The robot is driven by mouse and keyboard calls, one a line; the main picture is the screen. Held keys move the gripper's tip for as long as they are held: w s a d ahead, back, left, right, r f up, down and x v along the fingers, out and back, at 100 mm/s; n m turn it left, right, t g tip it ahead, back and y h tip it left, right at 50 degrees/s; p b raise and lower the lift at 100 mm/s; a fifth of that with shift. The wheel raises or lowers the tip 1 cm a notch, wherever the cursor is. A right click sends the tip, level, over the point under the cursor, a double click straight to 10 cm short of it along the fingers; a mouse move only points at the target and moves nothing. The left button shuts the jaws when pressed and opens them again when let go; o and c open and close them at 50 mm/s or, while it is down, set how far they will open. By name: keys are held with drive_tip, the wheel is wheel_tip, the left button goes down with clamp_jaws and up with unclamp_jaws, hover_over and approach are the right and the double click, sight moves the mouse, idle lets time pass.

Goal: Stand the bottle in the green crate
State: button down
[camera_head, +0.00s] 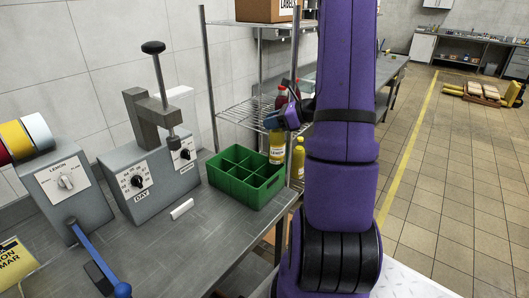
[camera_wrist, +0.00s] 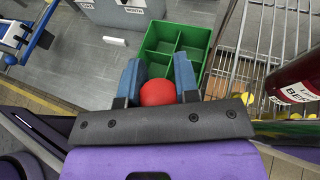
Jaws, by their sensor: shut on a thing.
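The green crate (camera_head: 258,195) stands on the grey bench and is split into several compartments. It also shows ahead of my fingers in the wrist view (camera_wrist: 178,40), and the compartments I can see are empty. My gripper (camera_head: 273,122) is shut on a yellow bottle (camera_head: 277,150) with a lemon label, held upright near its top. In the wrist view, a round red cap (camera_wrist: 158,93) sits between the blue fingers. The bottle is at the crate's right back corner in the head view. I cannot tell whether its base clears the rim, and its body is hidden in the wrist view.
A wire shelf (camera_head: 240,115) stands behind the crate, with a red bottle (camera_head: 282,98) on it. Another yellow bottle (camera_head: 298,158) stands right of the crate. Grey mixers (camera_head: 148,185) and a white bar (camera_head: 182,208) are at left.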

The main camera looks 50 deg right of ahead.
wheel_tip(320, 180, down, 12)
drive_tip(key=w+a, duration=0.1)
drive_tip(key=w, duration=0.1)
idle(1.0)
drive_tip(key=shift+w+f, duration=0.1)
drive_tip(key=c, duration=0.8)
unclamp_jaws()
drive_tip(key=shift+c, duration=0.2)
